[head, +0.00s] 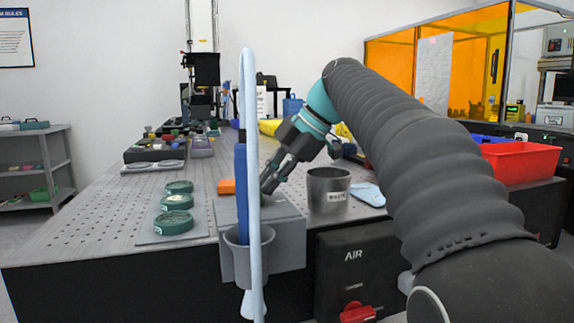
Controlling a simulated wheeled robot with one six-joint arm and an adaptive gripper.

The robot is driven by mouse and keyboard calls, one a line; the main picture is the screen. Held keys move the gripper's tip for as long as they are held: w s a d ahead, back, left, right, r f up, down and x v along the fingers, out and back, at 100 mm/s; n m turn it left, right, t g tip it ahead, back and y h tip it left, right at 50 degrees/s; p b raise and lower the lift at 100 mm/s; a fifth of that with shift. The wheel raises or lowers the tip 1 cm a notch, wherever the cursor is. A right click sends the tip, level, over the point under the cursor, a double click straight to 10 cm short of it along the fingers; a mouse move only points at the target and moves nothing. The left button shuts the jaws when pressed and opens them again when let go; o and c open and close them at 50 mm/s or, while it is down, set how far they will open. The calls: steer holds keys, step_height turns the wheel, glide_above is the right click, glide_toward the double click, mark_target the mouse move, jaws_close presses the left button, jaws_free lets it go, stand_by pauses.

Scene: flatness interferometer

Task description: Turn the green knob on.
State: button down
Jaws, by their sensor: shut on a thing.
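My gripper (269,186) reaches down and to the left over a grey box (290,214) at the front edge of the table. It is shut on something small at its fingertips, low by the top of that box. A pale blue upright rod (251,120) stands partly in front of the fingertips, so I cannot make out the held thing. No green knob shows clearly; one at the fingertips would be hidden.
A metal can (328,190) stands just right of my gripper. Green round dishes (176,222) lie left. A black AIR panel (352,275) has a red knob (357,312).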

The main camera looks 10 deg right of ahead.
steer(key=d, duration=0.2)
steer(key=w+d+r+p, duration=0.1)
steer(key=d, duration=0.1)
steer(key=w+d+r+p, duration=0.2)
steer(key=w+d+r, duration=0.1)
steer(key=r, duration=0.4)
steer(key=shift+w+d, duration=0.35)
steer(key=shift+w, duration=0.35)
steer(key=shift+s+d, duration=0.1)
